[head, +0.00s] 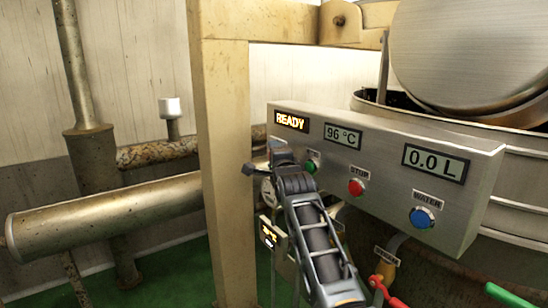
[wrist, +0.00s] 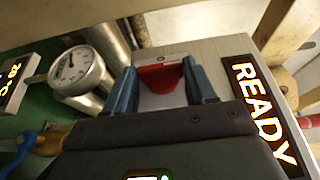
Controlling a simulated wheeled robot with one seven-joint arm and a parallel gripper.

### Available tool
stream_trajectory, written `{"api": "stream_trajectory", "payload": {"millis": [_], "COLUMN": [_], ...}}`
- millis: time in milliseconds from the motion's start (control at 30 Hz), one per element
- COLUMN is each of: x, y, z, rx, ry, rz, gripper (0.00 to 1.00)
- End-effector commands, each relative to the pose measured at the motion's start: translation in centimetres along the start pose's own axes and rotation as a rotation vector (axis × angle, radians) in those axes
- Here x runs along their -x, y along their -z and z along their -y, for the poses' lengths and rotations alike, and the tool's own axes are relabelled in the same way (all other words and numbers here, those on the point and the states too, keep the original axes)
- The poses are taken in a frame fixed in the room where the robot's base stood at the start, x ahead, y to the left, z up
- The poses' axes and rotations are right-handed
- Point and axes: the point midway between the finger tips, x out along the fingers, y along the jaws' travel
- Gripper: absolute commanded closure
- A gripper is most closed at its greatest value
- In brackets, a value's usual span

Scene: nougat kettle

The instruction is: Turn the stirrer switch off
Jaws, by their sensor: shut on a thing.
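The stirrer switch, a red knob on a pale plate (wrist: 160,78), sits on the steel control panel (head: 385,185). In the wrist view it is between the two blue fingers of my gripper (wrist: 164,84), and the gripper is shut on it. In the head view my gripper (head: 277,156) is at the left end of the panel, below the READY display (head: 291,121), and hides the switch. The switch's exact angle and any markings for its positions cannot be read.
Right of my gripper are a green button (head: 312,166), red STOP button (head: 356,187) and blue WATER button (head: 421,217). A dial gauge (wrist: 77,70) is close beside the fingers. A beige post (head: 226,150) and large pipe (head: 105,215) stand left; the kettle (head: 480,50) is behind.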

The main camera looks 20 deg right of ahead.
Motion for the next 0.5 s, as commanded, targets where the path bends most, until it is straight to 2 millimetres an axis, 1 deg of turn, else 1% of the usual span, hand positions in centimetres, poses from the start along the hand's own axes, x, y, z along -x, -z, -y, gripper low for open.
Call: {"api": "stream_trajectory", "payload": {"millis": [33,133,167,367,500], "x": [0.01,0.01,0.01,0.01,0.00], "y": [0.00,0.01,0.01,0.00,0.01], "z": [-0.05,-0.07,-0.07,0.18,0.59], "rx": [0.000,0.000,0.000,0.006,0.022], "ry": [-0.001,-0.001,-0.001,-0.015,-0.056], "rz": [0.000,0.000,0.000,0.000,-0.001], "gripper": [0.64,0.74,0.75,0.75,0.75]}}
